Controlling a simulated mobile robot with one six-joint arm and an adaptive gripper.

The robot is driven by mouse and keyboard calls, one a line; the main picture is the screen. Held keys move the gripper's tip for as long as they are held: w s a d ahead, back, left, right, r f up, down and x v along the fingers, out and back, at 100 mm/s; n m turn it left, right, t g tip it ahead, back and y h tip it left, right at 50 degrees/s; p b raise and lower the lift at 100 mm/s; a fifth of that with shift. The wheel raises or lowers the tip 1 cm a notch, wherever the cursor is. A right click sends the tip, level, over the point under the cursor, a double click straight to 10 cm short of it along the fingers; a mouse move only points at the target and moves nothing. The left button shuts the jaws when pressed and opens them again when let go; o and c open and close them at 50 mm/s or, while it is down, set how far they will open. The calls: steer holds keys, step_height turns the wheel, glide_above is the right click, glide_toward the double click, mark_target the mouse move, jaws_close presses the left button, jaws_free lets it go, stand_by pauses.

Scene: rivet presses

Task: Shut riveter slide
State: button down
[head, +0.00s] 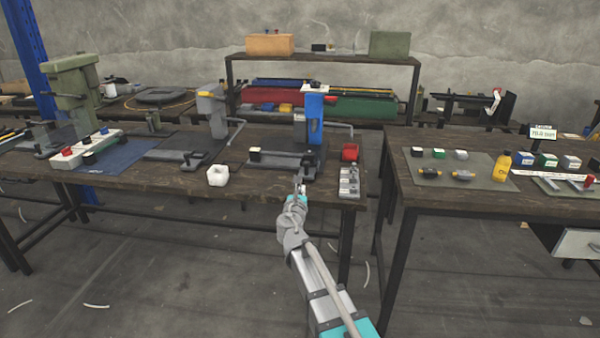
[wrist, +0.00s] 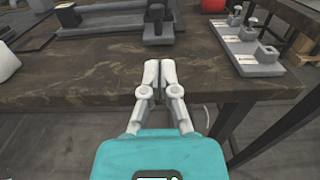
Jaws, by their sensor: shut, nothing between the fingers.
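The blue riveter (head: 315,118) stands on the left table near its right end. Its dark grey slide base (head: 283,165) lies low in front of it, and a small black block with a pale top (head: 254,153) sits at the base's left end. In the wrist view the slide base (wrist: 112,28) shows at the top, with a dark upright piece (wrist: 158,25) on its right part. My gripper (head: 299,186) is shut and empty at the table's front edge, short of the base; its fingertips (wrist: 159,66) appear together, apart from the riveter. How far the slide is out I cannot tell.
A grey fixture strip (head: 349,181) and a red bin (head: 350,152) stand to the right. A white cup (head: 217,176) stands to the left near the front edge. The tabletop (wrist: 95,75) just left of my fingers is clear.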

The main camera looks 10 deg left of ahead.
steer(key=shift+w+a, duration=0.1)
steer(key=shift+a, duration=0.05)
glide_toward(306, 166)
steer(key=w, duration=0.7)
steer(key=shift+w+d+r, duration=0.1)
steer(key=shift+w+d, duration=0.15)
steer(key=shift+w, duration=0.15)
